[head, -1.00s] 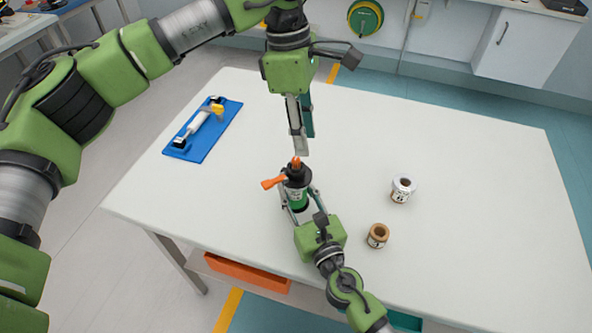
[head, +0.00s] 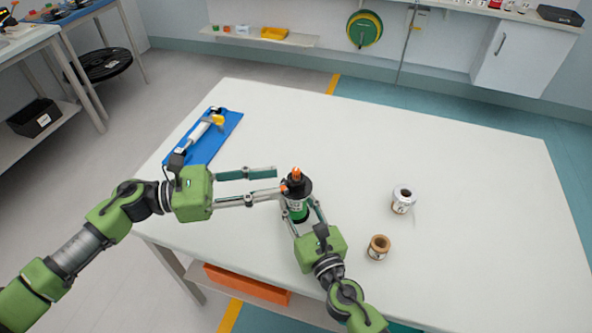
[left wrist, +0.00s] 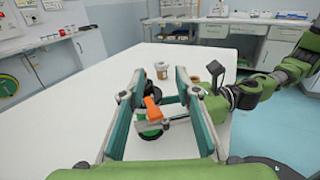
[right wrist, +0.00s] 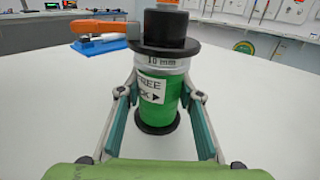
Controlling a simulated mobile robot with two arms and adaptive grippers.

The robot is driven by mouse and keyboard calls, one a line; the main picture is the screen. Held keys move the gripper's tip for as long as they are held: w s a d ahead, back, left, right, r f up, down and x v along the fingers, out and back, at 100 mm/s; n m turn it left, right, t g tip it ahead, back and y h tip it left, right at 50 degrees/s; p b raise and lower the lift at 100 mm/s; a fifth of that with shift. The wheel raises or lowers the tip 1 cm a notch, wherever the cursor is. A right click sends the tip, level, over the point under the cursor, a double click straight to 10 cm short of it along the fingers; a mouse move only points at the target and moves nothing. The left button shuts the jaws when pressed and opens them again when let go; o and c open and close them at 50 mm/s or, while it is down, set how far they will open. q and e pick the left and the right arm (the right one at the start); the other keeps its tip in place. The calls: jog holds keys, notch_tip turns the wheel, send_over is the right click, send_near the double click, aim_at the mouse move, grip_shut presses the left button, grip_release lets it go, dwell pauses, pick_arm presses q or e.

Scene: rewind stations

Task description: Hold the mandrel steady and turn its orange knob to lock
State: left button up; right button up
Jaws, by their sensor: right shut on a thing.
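The mandrel stands upright on the white table, with a green body (right wrist: 158,110), a black collar and a black top. Its orange knob (right wrist: 100,27) has an arm pointing left in the right wrist view; in the head view the orange tip (head: 296,173) shows on top. A label reads "FREE" above a partly hidden word with an arrow. My right gripper (right wrist: 162,95) is shut around the green body, one finger on each side. My left gripper (head: 279,182) is open, level, reaching in from the left. In the left wrist view the orange knob (left wrist: 152,108) lies between its fingers.
A white roll (head: 402,200) and a brown roll (head: 379,247) stand right of the mandrel. A blue mat (head: 228,130) with a yellow-and-white tool (head: 208,127) lies at the table's left, behind my left gripper. The right side of the table (head: 480,190) is clear.

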aim_at(292, 173)
pick_arm(q)
jog(key=a+f+n+t+y, duration=0.1)
jog(key=a+f+n+t, duration=0.15)
jog(key=a, duration=0.25)
jog(key=shift+t, duration=0.35)
jog(key=x, duration=1.2)
jog(key=shift+w+r, duration=0.25)
jog(key=shift+r, duration=0.1)
grip_shut()
